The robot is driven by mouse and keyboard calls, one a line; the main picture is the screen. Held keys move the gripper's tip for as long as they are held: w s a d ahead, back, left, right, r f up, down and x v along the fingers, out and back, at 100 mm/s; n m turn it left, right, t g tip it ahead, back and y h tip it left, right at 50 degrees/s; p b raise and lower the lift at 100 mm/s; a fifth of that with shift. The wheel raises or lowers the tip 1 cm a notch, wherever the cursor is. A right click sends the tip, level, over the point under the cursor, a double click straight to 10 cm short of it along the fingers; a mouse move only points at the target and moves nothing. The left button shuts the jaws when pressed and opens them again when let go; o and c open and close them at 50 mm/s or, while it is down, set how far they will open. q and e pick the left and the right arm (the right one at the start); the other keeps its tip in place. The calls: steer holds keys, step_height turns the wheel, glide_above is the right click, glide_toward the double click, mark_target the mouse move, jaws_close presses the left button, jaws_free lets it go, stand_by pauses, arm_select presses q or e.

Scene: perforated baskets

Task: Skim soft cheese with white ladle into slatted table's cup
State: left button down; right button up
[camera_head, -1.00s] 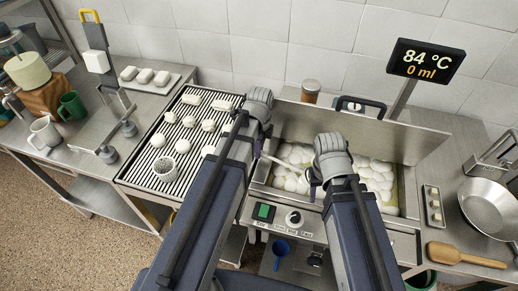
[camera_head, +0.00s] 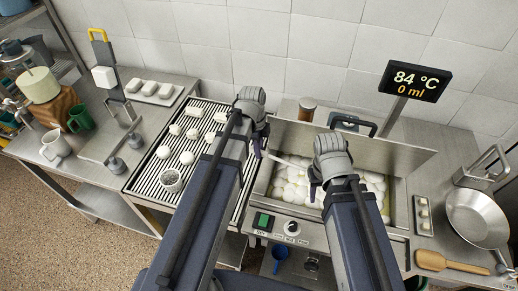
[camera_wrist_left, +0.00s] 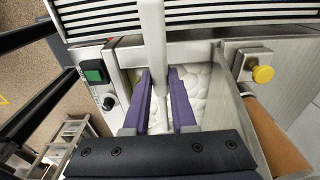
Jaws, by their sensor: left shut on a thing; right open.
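Soft cheese (camera_head: 291,187) lies as white lumps in the steel vat (camera_head: 397,208). My left gripper (camera_head: 257,148) is over the vat's left side, shut on the white ladle (camera_head: 278,158). In the left wrist view the ladle's pale handle (camera_wrist_left: 154,60) runs between the purple fingers (camera_wrist_left: 158,100), with cheese below; its bowl cannot be made out. My right gripper (camera_head: 313,188) is open and empty above the cheese. The perforated cup (camera_head: 171,181) stands upright on the slatted table (camera_head: 141,186), left of the vat, among white cheese pieces.
A display (camera_head: 416,81) on a post reads 84 °C and 0 ml behind the vat. A pan (camera_head: 476,219) and wooden paddle (camera_head: 449,263) lie at the right. Mugs (camera_head: 56,148) stand at the far left. A control panel with a green switch (camera_head: 263,221) fronts the vat.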

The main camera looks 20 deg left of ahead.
arm_select(q)
steer(key=shift+h, duration=0.5)
steer(key=shift+r+p, duration=2.9)
steer(key=shift+r, duration=0.45)
steer(key=shift+f, duration=0.1)
